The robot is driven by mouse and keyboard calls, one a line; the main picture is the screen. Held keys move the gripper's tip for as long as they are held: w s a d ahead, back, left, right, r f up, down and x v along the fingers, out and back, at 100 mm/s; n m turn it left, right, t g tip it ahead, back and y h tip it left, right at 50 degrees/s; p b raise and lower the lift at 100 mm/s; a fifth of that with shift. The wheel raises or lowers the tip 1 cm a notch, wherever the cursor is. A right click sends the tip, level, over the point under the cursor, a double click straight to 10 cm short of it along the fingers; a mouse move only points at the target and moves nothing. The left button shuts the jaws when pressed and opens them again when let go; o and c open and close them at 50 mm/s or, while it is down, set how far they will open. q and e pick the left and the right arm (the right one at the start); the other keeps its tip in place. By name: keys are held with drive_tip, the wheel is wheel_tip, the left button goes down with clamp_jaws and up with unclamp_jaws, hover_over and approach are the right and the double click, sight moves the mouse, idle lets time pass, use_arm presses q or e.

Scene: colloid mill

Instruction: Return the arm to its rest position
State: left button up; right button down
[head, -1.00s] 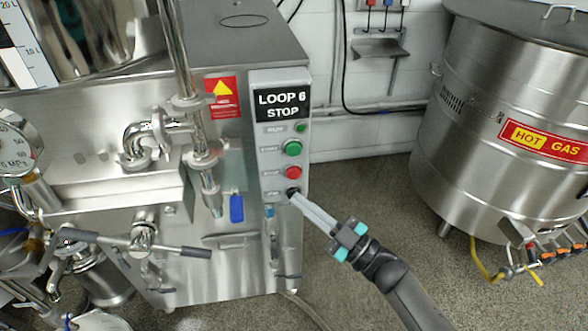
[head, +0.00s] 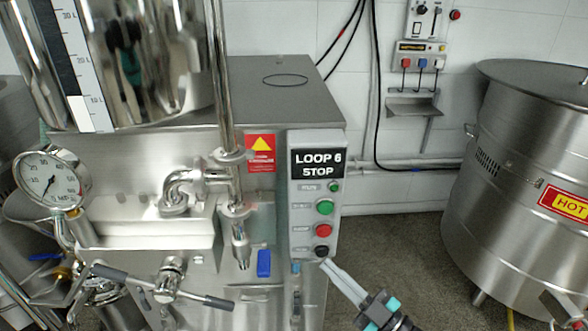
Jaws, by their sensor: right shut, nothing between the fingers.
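My right gripper (head: 326,266) comes in from the lower right in the head view, and its fingers are shut with nothing between them. Its fingertips are at the lower edge of the control box (head: 299,225), just below and right of the black knob (head: 321,251); I cannot tell whether they touch. The box has a "LOOP 6 STOP" display (head: 319,163), a small green light (head: 334,187), a green button (head: 325,207) and a red button (head: 322,230). My left gripper is not in view.
The steel mill cabinet (head: 290,110) carries a pressure gauge (head: 48,183), pipework and a handled valve (head: 168,285) on the left. A large steel vat (head: 500,180) stands on the right. Open floor (head: 405,245) lies between them.

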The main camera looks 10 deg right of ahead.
drive_tip(key=s+d+f+m+g+h+p, duration=0.1)
drive_tip(key=s+d+f+m+g+h, duration=0.2)
drive_tip(key=f, duration=0.6)
drive_tip(key=s+d+f+m+h+p, duration=0.1)
drive_tip(key=s+d+f+m+h, duration=0.15)
drive_tip(key=f+h, duration=0.4)
drive_tip(key=s+d+f+m+g+h, duration=0.1)
drive_tip(key=d+f+m+g+h, duration=0.15)
drive_tip(key=f, duration=0.75)
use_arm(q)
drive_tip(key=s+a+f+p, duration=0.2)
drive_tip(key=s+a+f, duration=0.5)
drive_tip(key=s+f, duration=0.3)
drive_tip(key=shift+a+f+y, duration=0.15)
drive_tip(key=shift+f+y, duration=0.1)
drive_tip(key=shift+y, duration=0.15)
use_arm(e)
drive_tip(key=s+d+f+m+g+h, duration=0.1)
drive_tip(key=s+f+g, duration=0.3)
drive_tip(key=s+f, duration=0.3)
drive_tip(key=s+d+f+m+g+h, duration=0.1)
drive_tip(key=s+f+g, duration=0.4)
drive_tip(key=s, duration=1.3)
wheel_tip(320, 180, down, 2)
drive_tip(key=shift+s+f+m, duration=0.25)
drive_tip(key=shift+s+m, duration=0.05)
drive_tip(key=shift+m, duration=0.1)
